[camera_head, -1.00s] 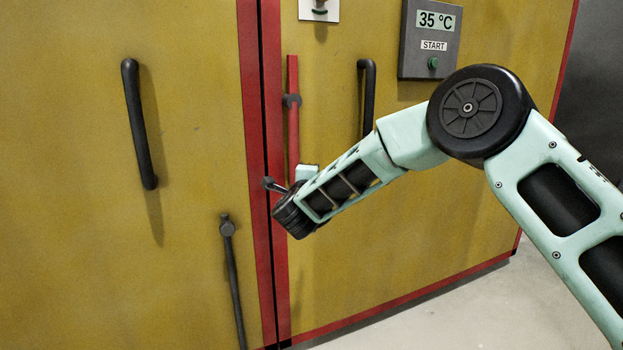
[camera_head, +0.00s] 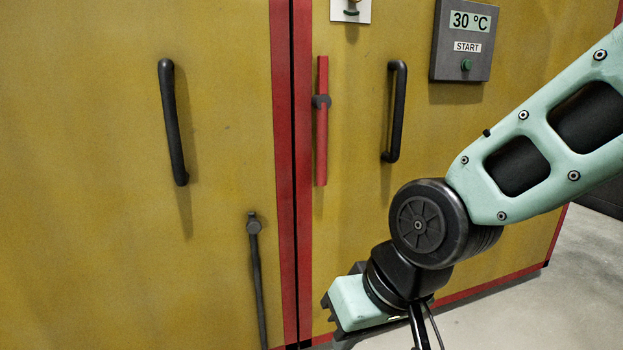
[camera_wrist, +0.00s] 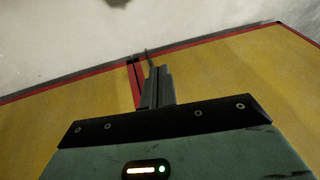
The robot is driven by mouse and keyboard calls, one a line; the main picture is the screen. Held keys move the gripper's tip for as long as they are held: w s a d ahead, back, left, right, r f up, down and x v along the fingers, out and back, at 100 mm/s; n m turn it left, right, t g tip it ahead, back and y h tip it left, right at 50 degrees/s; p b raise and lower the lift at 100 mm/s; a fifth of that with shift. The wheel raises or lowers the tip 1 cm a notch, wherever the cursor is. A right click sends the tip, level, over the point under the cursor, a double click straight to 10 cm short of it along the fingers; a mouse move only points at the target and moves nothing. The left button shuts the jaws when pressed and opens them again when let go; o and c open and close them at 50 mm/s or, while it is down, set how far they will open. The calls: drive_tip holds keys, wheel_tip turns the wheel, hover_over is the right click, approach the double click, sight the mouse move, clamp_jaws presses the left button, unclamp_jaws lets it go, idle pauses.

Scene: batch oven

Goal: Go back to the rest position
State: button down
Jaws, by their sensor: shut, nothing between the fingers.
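My gripper (camera_wrist: 158,88) shows in the wrist view with its two dark fingers together and nothing between them. Behind the fingers are the oven doors and, above in that view, the pale floor. In the head view my arm comes in from the right and folds down to the bottom centre, in front of the right oven door (camera_head: 350,230). My wrist is clear of the red lever (camera_head: 322,150), which stands upright on the right door. In the head view I cannot make out the fingertips.
The left door (camera_head: 90,200) has a black handle (camera_head: 172,125) and a dark rod (camera_head: 257,280). The right door has a black handle (camera_head: 397,110). A grey control panel (camera_head: 462,40) reads 30 °C, with a green START button (camera_head: 466,65). Pale floor (camera_head: 520,310) is free at lower right.

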drive_tip(key=s+d+n+g+h+p, duration=0.1)
drive_tip(key=s+d+n+g+h, duration=0.2)
drive_tip(key=s+d, duration=0.7)
wheel_tip(320, 180, up, 19)
drive_tip(key=p, duration=1.9)
drive_tip(key=shift+a+t, duration=0.2)
drive_tip(key=shift+t, duration=0.1)
